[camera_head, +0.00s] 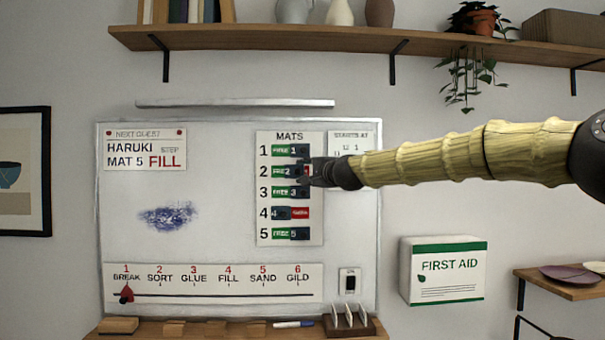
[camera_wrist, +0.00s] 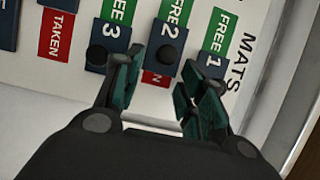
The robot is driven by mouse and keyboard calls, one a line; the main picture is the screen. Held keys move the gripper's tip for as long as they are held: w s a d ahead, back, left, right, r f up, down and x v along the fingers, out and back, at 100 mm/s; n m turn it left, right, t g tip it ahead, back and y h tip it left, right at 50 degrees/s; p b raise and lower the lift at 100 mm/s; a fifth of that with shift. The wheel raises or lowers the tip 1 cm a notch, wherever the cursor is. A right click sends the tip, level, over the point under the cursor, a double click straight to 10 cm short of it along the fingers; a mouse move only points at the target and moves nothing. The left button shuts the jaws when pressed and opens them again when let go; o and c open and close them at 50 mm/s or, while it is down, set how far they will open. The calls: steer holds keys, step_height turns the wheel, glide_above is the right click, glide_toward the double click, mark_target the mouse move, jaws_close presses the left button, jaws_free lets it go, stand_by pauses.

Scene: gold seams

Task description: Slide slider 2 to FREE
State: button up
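Slider 2 (camera_head: 292,171) is a dark blue plate with a round knob in row 2 of the MATS board (camera_head: 264,240). It sits part way along its track, with green FREE showing to its left and a strip of red to its right. In the wrist view, slider 2 (camera_wrist: 165,44) lies beyond the gap between my fingertips, with green above it and red below. My gripper (camera_head: 307,173) is at the right end of row 2. It is open and empty in the wrist view (camera_wrist: 160,72); contact with the slider cannot be told.
Slider 1 (camera_wrist: 207,64) and slider 3 (camera_wrist: 108,52) lie close on either side of my fingers. Sliders 4 (camera_head: 281,213) and 5 (camera_head: 299,233) are lower on the board. A shelf (camera_head: 330,38) hangs above, and a first aid box (camera_head: 445,270) is at the right.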

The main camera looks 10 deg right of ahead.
steer(key=shift+s, duration=0.1)
steer(key=v, duration=1.1)
steer(key=shift+s+d, duration=0.15)
steer(key=shift+s, duration=0.25)
